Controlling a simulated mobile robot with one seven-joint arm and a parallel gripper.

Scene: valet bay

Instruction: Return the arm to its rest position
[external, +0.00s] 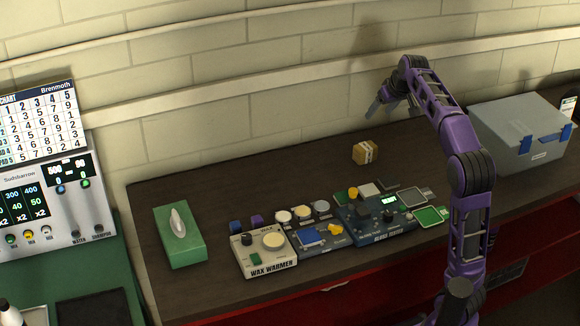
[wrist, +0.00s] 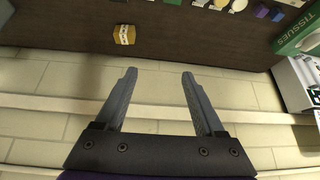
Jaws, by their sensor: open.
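My purple arm (external: 450,130) rises over the right part of the dark counter and bends back toward the wall. My gripper (external: 383,106) is held in the air above the back of the counter. In the wrist view my gripper (wrist: 159,72) shows its two grey fingers spread apart with nothing between them. A small tan block with a pale band (external: 365,152) sits on the counter below the gripper. It also shows in the wrist view (wrist: 124,34), beyond the left finger and apart from it.
A green tissue box (external: 181,240) stands at the counter's left. A wax warmer (external: 264,255) and a blue tester (external: 375,222) with several small pieces sit at the front. A grey case with blue latches (external: 520,120) stands right of my arm. The back left counter is clear.

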